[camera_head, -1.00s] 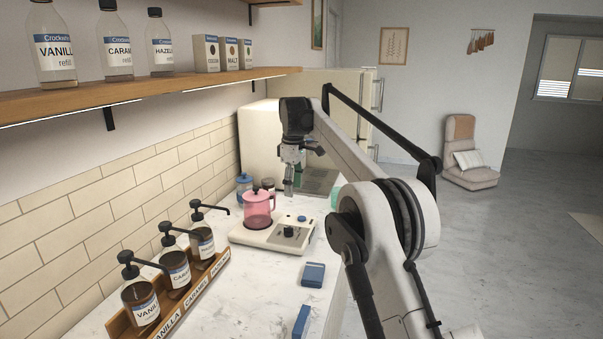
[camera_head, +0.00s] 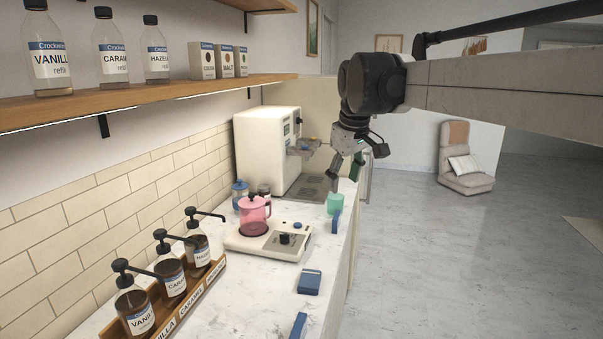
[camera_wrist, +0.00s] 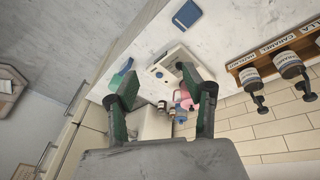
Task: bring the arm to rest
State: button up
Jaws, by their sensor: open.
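My upper arm link crosses the upper right of the head view.
A pink pot (camera_head: 254,216) stands on a white warmer (camera_head: 268,243). The coffee machine (camera_head: 268,150) is behind, the shelf (camera_head: 150,99) at left.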

jog(key=s+d+f+m+t, duration=0.1)
jog(key=s+d+f+m, duration=0.15)
jog(key=s, duration=0.65)
jog(key=s+d+f+m+t, duration=0.15)
jog(key=s+d, duration=0.25)
jog(key=s, duration=0.5)
jog(key=s+d+f+m+t, duration=0.1)
jog(key=s+d+f+m, duration=0.2)
jog(key=s+f, duration=0.9)
jog(key=s, duration=0.3)
jog(key=shift+d+f+m+h, duration=0.15)
jog(key=shift+d+m+h, duration=0.05)
jog(key=shift+m+h, duration=0.1)
jog(key=shift+o, duration=0.5)
